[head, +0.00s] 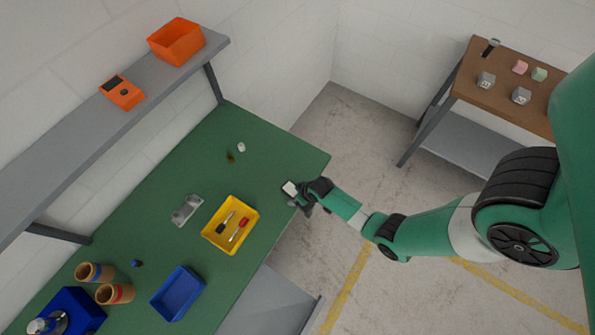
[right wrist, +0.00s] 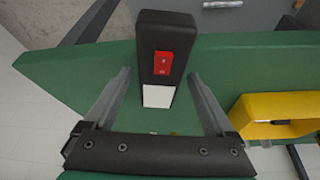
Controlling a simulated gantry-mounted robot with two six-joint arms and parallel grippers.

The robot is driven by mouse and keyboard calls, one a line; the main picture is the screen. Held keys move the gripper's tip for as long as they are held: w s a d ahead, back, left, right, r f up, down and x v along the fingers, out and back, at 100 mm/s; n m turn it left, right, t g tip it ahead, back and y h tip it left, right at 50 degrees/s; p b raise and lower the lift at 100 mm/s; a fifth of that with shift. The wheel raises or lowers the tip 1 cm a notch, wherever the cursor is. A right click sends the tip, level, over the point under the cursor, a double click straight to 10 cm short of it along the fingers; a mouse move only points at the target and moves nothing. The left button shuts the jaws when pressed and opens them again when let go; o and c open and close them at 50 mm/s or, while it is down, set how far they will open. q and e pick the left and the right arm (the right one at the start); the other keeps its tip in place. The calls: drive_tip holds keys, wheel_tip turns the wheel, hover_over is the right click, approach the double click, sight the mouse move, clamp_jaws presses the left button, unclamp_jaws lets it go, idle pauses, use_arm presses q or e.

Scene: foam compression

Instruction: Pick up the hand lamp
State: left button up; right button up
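The hand lamp (right wrist: 168,35) is a black bar with a red switch and a white panel at its near end. In the right wrist view it lies between the fingers of my right gripper (right wrist: 158,76), with a gap on each side. The gripper is open. In the head view, the lamp's white part (head: 289,187) shows at the right edge of the green table, beside my right gripper (head: 297,194). Most of the lamp is hidden there by the gripper. My left gripper is in neither view.
On the green table (head: 150,220) stand a yellow tray (head: 207,233) with screwdrivers, a blue tray (head: 178,293), a grey metal part (head: 186,209) and brown cups (head: 115,293). A grey shelf (head: 90,115) overhangs the left side. The table's far end is mostly clear.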

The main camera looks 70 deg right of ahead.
clamp_jaws()
drive_tip(key=shift+r, duration=0.15)
wheel_tip(320, 180, up, 10)
drive_tip(key=p, duration=0.9)
